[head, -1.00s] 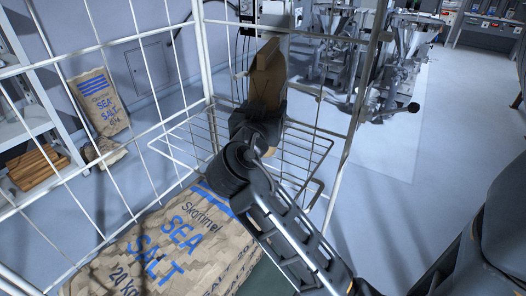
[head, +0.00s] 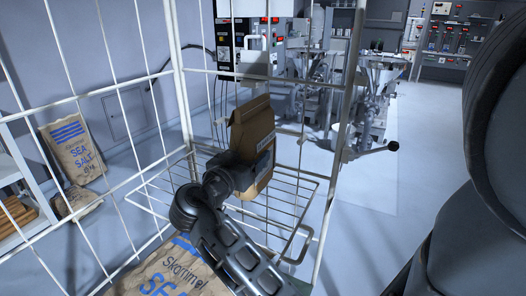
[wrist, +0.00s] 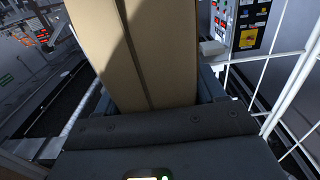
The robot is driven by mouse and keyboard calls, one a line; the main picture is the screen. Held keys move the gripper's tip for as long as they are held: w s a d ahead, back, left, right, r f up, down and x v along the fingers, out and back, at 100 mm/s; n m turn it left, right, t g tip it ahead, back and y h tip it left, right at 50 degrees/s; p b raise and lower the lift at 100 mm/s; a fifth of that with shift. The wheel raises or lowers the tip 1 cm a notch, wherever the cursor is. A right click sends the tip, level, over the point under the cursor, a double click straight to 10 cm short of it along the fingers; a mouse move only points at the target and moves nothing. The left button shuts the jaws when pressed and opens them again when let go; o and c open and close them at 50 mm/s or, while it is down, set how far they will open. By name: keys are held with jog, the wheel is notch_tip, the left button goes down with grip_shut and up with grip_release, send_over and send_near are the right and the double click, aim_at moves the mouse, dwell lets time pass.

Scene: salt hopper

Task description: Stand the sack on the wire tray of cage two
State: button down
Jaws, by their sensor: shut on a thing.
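The brown paper sack (head: 253,132), with a folded top and a printed label on its side, is held roughly upright, leaning slightly, in the head view. My gripper (head: 240,172) is shut on its lower part. In the wrist view the sack (wrist: 150,50) rises between the jaws of my gripper (wrist: 152,92). The wire tray (head: 290,222) hangs inside the white wire cage (head: 180,95), and the sack appears over its back part. My gripper hides part of the sack's base, so I cannot tell whether it touches the tray.
A large salt sack (head: 165,275) lies below the tray. Another salt sack (head: 72,150) leans on the left wall by a shelf (head: 15,165). Cage wires and a post (head: 345,130) stand close around my arm. Metal machines (head: 310,75) stand behind; open floor lies right.

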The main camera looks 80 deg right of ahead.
jog(key=w+d+f, duration=0.1)
jog(key=w+f, duration=0.2)
jog(key=f, duration=0.2)
jog(key=shift+d+f, duration=0.15)
jog(key=shift+f, duration=0.1)
dwell(0.4)
jog(key=shift+c, duration=0.5)
grip_release()
jog(key=shift+f, duration=0.3)
jog(key=b+v, duration=0.1)
jog(key=v, duration=1.1)
jog(key=shift+b, duration=0.4)
jog(key=shift+w+r, duration=0.1)
